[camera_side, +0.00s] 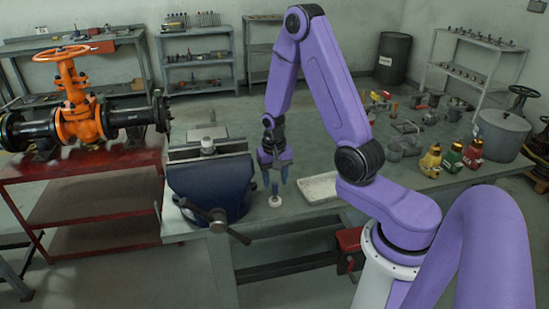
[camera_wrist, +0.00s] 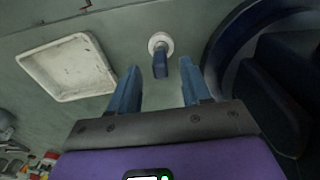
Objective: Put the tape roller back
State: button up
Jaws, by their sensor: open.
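What looks like the tape roller, a small piece with a round white end (camera_side: 275,201) and a dark blue stem, stands on the bench beside the blue vise. In the wrist view its white disc (camera_wrist: 160,39) and blue stem (camera_wrist: 160,68) lie just ahead of the gap between my fingers. My gripper (camera_side: 275,181) points down above it, with fingers apart and nothing visibly held. In the wrist view my gripper's (camera_wrist: 160,84) blue fingers flank the line to the stem. I cannot tell whether they touch it.
The blue vise (camera_side: 205,187) stands close left of my gripper, with a small white cylinder (camera_side: 208,147) on top. A shallow white tray (camera_side: 320,188) lies to the right. The bench's front edge is near.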

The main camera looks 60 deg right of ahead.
notch_tip(320, 180, up, 10)
jog(key=shift+a, duration=0.25)
dwell(0.5)
